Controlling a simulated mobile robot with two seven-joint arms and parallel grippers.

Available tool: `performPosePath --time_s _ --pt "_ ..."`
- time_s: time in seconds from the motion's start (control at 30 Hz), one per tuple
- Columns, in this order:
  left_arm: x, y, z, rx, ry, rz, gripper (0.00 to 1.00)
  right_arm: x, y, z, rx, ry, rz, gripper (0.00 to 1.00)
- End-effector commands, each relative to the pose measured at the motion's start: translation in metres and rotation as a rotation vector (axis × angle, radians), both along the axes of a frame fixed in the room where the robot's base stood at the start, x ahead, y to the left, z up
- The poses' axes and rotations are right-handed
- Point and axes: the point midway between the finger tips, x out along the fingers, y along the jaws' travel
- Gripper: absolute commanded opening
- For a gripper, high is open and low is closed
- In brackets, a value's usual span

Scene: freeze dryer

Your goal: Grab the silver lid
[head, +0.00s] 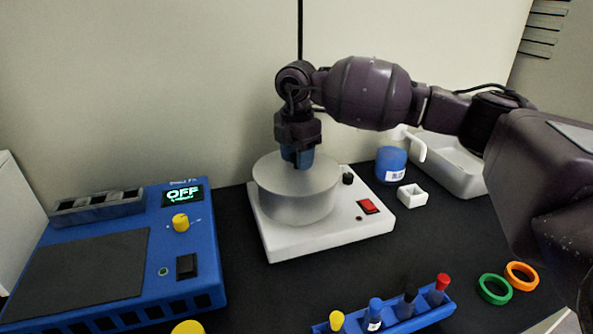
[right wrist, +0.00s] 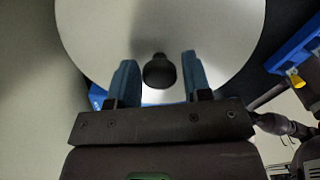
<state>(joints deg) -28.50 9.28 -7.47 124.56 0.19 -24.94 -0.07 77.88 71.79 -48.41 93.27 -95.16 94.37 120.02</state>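The silver lid (head: 297,203) is a wide round metal drum shape on a white device (head: 325,237) with a red switch. Its flat top fills the upper part of the right wrist view (right wrist: 215,28). A black knob (right wrist: 158,72) stands at the middle of the top. My right gripper (head: 302,162) points down over the lid. In the right wrist view, its two blue fingers (right wrist: 159,62) are open, one on each side of the knob, with gaps on both sides. In the head view the gripper hides the knob. My left gripper is in neither view.
A blue control box (head: 120,255) with an OFF display stands at left. A blue jar (head: 391,163), a small white cup (head: 411,195) and a white tray (head: 455,165) are at right. A blue rack (head: 425,318) with colored-cap vials and green and orange rings (head: 521,276) lie in front.

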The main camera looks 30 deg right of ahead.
Motion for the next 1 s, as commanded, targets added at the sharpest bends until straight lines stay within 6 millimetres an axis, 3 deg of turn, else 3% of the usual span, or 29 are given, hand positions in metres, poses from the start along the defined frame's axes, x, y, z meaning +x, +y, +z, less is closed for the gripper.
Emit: performPosePath --time_s 0.03,0.23,0.57,0.77,1.0 --pt "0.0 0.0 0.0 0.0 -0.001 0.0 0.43 0.0 0.0 0.0 0.0 0.001 0.0 0.37" --pt "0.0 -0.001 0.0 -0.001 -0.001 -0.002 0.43 0.0 0.0 -0.001 0.001 0.001 0.0 0.06" --pt "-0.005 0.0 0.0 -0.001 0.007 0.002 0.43 0.0 0.0 0.005 0.001 -0.001 0.0 0.05" --pt "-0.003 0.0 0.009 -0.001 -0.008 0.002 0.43 0.0 0.001 0.038 0.002 -0.008 -0.001 0.05" --pt "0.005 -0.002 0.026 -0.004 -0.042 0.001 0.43 -0.001 0.001 0.102 0.002 -0.012 0.0 0.05"
